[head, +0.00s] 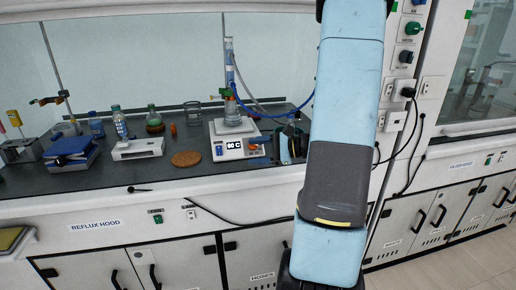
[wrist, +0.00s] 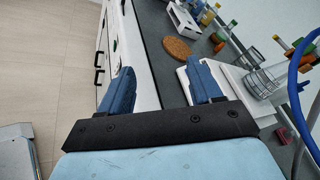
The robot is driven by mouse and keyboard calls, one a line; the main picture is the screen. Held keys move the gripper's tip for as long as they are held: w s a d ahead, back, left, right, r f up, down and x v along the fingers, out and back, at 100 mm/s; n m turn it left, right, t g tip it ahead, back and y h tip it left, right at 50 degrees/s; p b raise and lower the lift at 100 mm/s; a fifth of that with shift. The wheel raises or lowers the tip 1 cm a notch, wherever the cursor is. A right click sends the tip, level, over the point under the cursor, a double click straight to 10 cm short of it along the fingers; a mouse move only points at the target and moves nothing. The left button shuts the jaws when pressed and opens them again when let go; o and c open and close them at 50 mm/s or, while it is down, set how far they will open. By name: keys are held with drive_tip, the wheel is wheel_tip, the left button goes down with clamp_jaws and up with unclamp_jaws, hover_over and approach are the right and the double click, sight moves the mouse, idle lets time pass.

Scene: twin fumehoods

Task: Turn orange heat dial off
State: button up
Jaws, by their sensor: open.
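The white hotplate (head: 226,152) stands on the dark bench in the left hood, its front panel showing a lit display (head: 235,146). In the wrist view the right finger overlaps the hotplate (wrist: 236,75), and the left finger is out over the bench's front edge. The dial cannot be made out there, and contact cannot be told.
A glass flask setup with blue hoses (head: 231,100) stands on the hotplate. A cork mat (head: 186,159) lies left of it, beside a white box (head: 138,149) and several bottles. Hood outlets and cables (head: 407,92) are at the right.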

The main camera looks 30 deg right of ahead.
sight(259, 147)
drive_tip(key=d+f+m+t+h, duration=0.1)
drive_tip(key=d+f+m+t, duration=0.1)
drive_tip(key=d, duration=0.2)
drive_tip(key=w+d+f+m+t+h, duration=0.1)
drive_tip(key=d+f+m+t+h, duration=0.1)
drive_tip(key=d, duration=0.3)
drive_tip(key=d+f+m+t+h, duration=0.1)
drive_tip(key=d+f+m+t, duration=0.1)
drive_tip(key=d+f+m, duration=0.1)
drive_tip(key=shift+w+d+m+t+h, duration=0.2)
drive_tip(key=shift+d+m+t+h, duration=0.15)
drive_tip(key=shift+d, duration=0.45)
drive_tip(key=x, duration=1.3)
drive_tip(key=shift+w+f, duration=0.1)
drive_tip(key=shift+w, duration=0.2)
drive_tip(key=shift+a, duration=0.1)
drive_tip(key=c, duration=1)
drive_tip(key=shift+c, duration=0.2)
